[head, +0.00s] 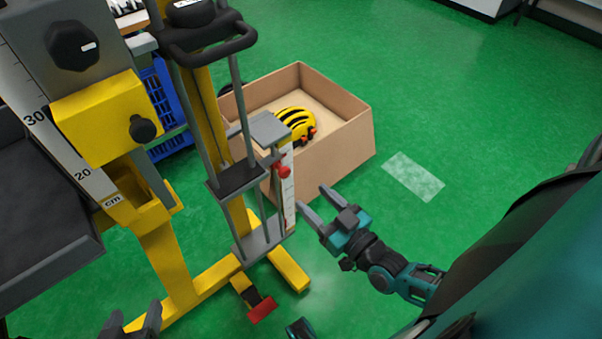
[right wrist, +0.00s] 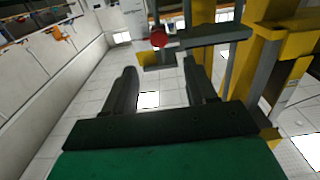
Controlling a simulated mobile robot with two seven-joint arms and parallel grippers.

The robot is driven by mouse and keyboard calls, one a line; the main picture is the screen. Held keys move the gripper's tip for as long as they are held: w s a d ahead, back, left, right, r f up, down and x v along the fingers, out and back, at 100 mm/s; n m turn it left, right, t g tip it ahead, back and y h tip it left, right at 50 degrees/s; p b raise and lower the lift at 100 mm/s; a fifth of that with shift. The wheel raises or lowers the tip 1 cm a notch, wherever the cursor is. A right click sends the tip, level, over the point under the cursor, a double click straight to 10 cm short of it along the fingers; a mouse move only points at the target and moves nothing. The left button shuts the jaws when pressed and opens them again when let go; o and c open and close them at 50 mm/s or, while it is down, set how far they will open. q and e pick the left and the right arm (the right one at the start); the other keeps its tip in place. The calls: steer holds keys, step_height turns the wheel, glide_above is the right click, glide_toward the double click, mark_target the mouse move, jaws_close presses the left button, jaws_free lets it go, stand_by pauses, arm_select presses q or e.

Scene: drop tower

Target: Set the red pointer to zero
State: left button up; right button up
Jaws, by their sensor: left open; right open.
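The red pointer (head: 284,171) is a small red knob at the side of a narrow white scale strip (head: 289,195) on the drop tower (head: 235,180). In the right wrist view the red pointer (right wrist: 158,37) shows ahead of the fingers, near the top. The scale's marks are too small to read. My right gripper (head: 311,198) is open and empty, to the lower right of the pointer and apart from it; its two fingers (right wrist: 158,75) also show in the right wrist view. My left gripper (head: 135,312) is at the bottom left edge, open and partly cut off.
A cardboard box (head: 348,142) with a yellow and black helmet (head: 297,122) stands behind the tower. A yellow frame with a large cm scale (head: 50,135) and black knobs is at left. A red pedal (head: 262,310) is low at the front.

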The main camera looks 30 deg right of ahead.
arm_select(q)
steer(key=shift+r, duration=0.25)
arm_select(e)
steer(key=s, duration=0.4)
steer(key=shift+d, duration=0.3)
arm_select(q)
steer(key=shift+w+a, duration=0.1)
steer(key=shift+y, duration=0.5)
steer(key=a+r+p, duration=0.1)
steer(key=p, duration=0.2)
steer(key=s+a+r+p, duration=0.1)
steer(key=r+p, duration=0.1)
steer(key=p, duration=0.1)
steer(key=a+r+p, duration=0.1)
steer(key=r+p, duration=0.1)
steer(key=p, duration=0.1)
steer(key=shift+s+p, duration=0.3)
steer(key=shift+s, duration=0.05)
arm_select(e)
steer(key=a+r+n+g, duration=0.1)
steer(key=a+r+g, duration=0.4)
steer(key=a+g, duration=0.2)
steer(key=shift+s+r+h, duration=0.25)
steer(key=shift+r+h, duration=0.05)
steer(key=shift+r, duration=0.05)
arm_select(q)
steer(key=shift+d+f, duration=0.1)
steer(key=shift+d, duration=0.05)
steer(key=shift+w, duration=0.15)
